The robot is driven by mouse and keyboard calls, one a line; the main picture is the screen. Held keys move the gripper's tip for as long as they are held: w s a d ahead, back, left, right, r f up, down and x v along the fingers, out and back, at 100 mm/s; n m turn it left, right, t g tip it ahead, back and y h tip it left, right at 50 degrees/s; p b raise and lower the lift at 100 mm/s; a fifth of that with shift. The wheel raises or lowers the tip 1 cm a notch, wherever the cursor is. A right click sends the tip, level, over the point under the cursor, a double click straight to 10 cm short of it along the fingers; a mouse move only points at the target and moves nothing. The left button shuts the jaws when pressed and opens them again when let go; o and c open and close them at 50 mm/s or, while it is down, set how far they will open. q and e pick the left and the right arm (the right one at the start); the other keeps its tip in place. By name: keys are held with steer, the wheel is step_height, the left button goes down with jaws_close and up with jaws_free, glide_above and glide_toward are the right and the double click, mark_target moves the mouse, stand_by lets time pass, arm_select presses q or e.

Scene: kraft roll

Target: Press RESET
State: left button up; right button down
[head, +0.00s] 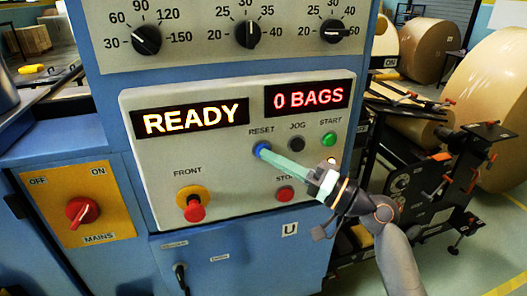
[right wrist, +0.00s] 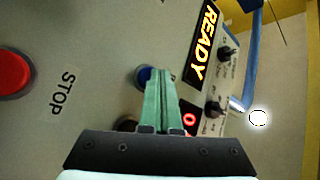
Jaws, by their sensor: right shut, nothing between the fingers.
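The RESET button (head: 262,149) is a blue round button under the READY display on the cream panel. My right gripper (head: 268,153) has long pale green fingers, shut and empty, with the tips at the blue button. In the right wrist view the fingertips (right wrist: 160,75) overlap the right part of the blue button (right wrist: 146,76). I cannot tell whether they touch it or press it in. The display (head: 195,118) reads READY, and the display beside it (head: 307,96) reads 0 BAGS. My left gripper is not in view.
The black JOG button (head: 297,144) and green START button (head: 328,139) sit right of RESET. A red STOP button (head: 285,194) is below, partly near my fingers. A red FRONT emergency button (head: 195,208) and red MAINS switch (head: 82,211) are left. Large kraft rolls (head: 495,105) stand at right.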

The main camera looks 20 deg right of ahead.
steer(key=shift+s, duration=0.6)
steer(key=shift+s, duration=0.1)
steer(key=s, duration=0.4)
steer(key=shift+s+d, duration=0.15)
steer(key=shift+s, duration=0.25)
